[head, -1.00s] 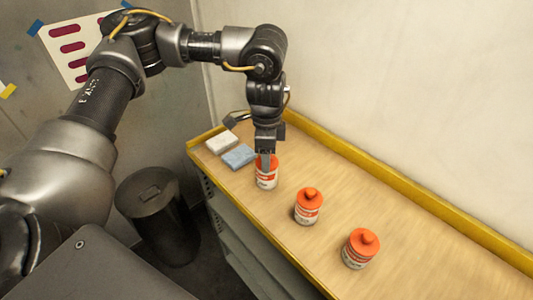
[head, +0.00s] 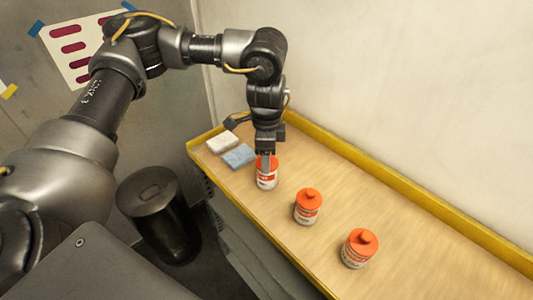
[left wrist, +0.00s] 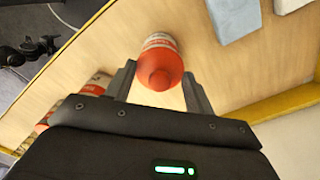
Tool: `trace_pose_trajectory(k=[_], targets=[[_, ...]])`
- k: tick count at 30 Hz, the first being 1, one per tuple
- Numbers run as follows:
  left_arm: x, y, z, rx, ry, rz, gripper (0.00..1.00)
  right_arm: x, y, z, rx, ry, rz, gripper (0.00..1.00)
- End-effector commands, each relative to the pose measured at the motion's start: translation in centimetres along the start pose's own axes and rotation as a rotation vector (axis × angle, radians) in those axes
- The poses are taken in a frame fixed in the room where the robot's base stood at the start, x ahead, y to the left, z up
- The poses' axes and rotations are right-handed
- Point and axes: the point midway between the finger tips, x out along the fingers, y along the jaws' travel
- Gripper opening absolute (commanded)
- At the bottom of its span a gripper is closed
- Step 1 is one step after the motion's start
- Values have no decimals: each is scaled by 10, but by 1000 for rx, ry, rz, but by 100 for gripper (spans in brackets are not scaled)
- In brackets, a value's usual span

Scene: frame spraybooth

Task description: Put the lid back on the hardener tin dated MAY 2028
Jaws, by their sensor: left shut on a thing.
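Three white tins with orange tops stand in a row on the bench. The dates on their labels are too small to read. My left gripper (head: 265,158) points down over the farthest tin (head: 267,182) and is shut on its orange knobbed lid (left wrist: 158,68). In the left wrist view the fingers are on either side of this lid, and the tin's label shows just beyond it. The lid is at the tin's top; I cannot tell if it is fully seated. The middle tin (head: 306,214) and the nearest tin (head: 356,257) have orange knobbed lids on. My right gripper is out of view.
A white block (head: 221,142) and a blue block (head: 239,156) lie behind the farthest tin. The wooden bench has a yellow raised edge (head: 400,198) along the wall. A dark bin (head: 155,210) stands on the floor to the left. The bench's right side is clear.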

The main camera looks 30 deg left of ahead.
Motion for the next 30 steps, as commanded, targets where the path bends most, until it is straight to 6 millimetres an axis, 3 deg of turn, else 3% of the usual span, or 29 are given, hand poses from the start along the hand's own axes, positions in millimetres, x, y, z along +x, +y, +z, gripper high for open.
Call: trace_pose_trajectory(k=[30], targets=[[1, 0, 0, 0, 0, 1, 33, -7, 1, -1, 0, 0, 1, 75]])
